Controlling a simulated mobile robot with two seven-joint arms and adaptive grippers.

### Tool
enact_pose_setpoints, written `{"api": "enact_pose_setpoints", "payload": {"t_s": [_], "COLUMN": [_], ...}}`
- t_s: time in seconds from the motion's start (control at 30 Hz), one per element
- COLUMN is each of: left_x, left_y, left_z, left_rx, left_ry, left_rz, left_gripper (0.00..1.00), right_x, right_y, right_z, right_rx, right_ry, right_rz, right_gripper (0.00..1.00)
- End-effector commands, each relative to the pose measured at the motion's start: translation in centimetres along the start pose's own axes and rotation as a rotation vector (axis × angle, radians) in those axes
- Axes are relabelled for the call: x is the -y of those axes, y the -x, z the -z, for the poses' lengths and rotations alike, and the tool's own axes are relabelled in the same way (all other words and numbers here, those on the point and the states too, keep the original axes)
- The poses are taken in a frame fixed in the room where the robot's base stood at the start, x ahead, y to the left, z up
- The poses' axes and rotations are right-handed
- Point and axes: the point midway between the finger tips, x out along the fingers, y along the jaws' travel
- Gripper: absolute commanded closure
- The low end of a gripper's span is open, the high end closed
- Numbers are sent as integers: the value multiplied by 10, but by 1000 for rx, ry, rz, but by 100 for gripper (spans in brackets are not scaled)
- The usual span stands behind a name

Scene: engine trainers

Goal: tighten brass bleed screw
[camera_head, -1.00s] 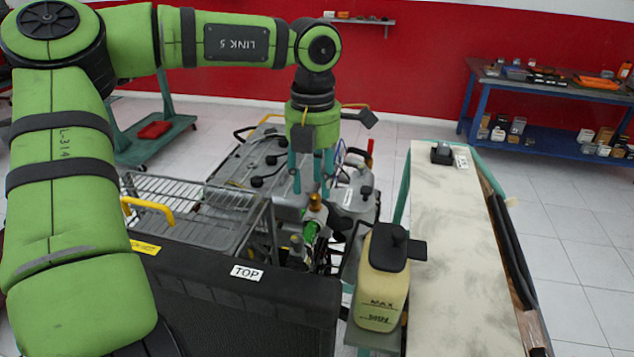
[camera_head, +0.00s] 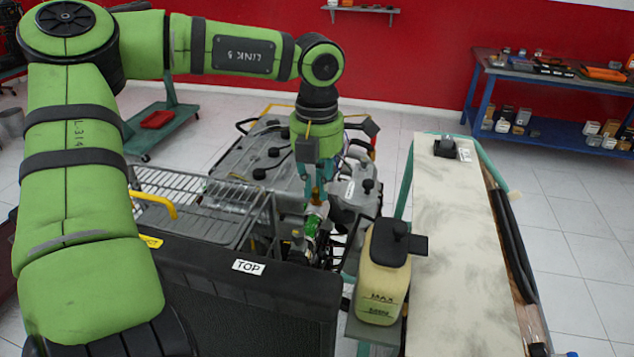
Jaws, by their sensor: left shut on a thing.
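My left gripper (camera_head: 317,194) reaches down from above in the middle of the view. Its teal fingers are together, shut on the brass bleed screw at the top of a green and silver fitting (camera_head: 312,222). The screw itself is almost wholly hidden by the fingertips. The fitting stands tilted at the near side of the grey engine (camera_head: 262,150), behind the black radiator (camera_head: 230,300) marked TOP. My right gripper is not in view.
A yellowish coolant tank (camera_head: 382,275) with a black cap stands close to the right of the fitting. A wire rack (camera_head: 200,205) lies to the left. A pale bench top (camera_head: 455,240) runs along the right. A blue shelf table (camera_head: 560,125) is far back.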

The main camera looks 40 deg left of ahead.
Motion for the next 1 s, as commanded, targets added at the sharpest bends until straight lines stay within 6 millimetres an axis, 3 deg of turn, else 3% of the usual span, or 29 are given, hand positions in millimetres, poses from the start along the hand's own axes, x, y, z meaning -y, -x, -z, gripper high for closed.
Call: {"api": "enact_pose_setpoints", "payload": {"t_s": [0.37,1.0], "left_x": [0,-1], "left_y": [-4,-3], "left_z": [2,2], "left_rx": [-8,-13], "left_ry": [-182,-783], "left_rz": [-1,4], "left_gripper": [100,100], "right_x": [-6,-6], "right_y": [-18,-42], "right_z": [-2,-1], "right_rx": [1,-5], "right_ry": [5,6], "right_rz": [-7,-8], "right_gripper": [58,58]}}
